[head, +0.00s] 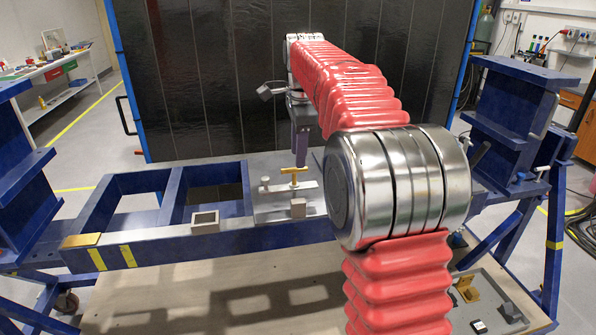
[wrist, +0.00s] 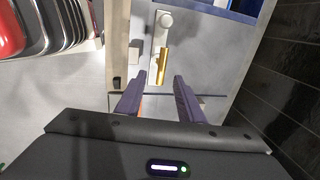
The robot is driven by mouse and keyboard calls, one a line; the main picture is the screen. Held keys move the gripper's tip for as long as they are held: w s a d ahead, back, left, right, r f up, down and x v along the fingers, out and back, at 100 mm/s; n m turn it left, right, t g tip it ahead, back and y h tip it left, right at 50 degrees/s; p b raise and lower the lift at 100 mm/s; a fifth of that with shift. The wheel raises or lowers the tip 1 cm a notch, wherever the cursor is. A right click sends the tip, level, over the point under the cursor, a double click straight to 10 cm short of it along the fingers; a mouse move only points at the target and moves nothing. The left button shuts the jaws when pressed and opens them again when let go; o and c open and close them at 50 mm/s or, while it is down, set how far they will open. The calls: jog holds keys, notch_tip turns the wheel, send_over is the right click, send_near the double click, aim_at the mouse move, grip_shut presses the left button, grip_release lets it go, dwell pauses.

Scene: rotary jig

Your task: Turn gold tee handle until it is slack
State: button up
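The gold tee handle (head: 294,171) stands on a pale metal plate (head: 270,212) on the blue frame. In the wrist view the handle (wrist: 163,66) is a short gold bar beyond my fingertips, lined up with the gap between them. My gripper (head: 301,162) points down with its purple fingers just above the handle in the head view. In the wrist view my gripper (wrist: 160,79) has its two fingers apart with nothing between the pads. I cannot tell whether a fingertip touches the bar. The handle's stem is mostly hidden in the wrist view.
Small grey blocks (head: 298,207) stand on the plate close to the handle. A hollow square block (head: 205,221) sits on the front beam of the blue frame (head: 160,247). A large dark panel (head: 220,80) rises behind. Loose parts (head: 467,289) lie at the lower right.

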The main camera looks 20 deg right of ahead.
aim_at(297, 171)
jog(key=f, duration=0.3)
jog(key=w+f, duration=0.1)
jog(key=f, duration=0.3)
jog(key=shift+w+d, duration=0.1)
jog(key=shift+w, duration=0.1)
jog(key=shift+c, duration=0.7)
grip_shut()
jog(key=shift+d, duration=0.1)
